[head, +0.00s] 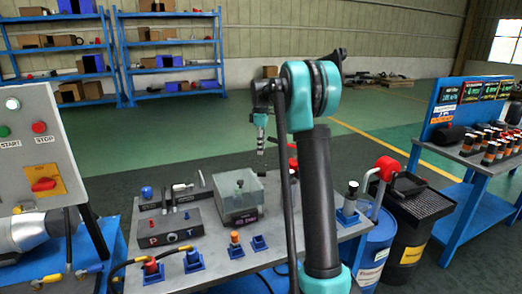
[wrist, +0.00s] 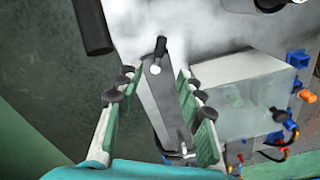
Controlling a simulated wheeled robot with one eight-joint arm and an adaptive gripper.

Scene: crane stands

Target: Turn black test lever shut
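In the wrist view, a short black lever (wrist: 161,47) with a pale round knob at its foot stands at the far end of a long grey block (wrist: 165,105). My gripper (wrist: 158,92) is open and empty, one green-and-white finger on each side of the block. The lever shows just beyond the fingertips, seemingly apart from both. In the head view, my gripper (head: 261,138) hangs above the back of the bench (head: 285,240), behind the clear box. I cannot clearly make out this lever there.
A clear-sided box (head: 240,195) stands close beside the grey block and shows right of my fingers in the wrist view (wrist: 235,95). A dark block marked P and T (head: 175,228) and several couplings are nearer. A blue drum (head: 376,245) stands right of the bench.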

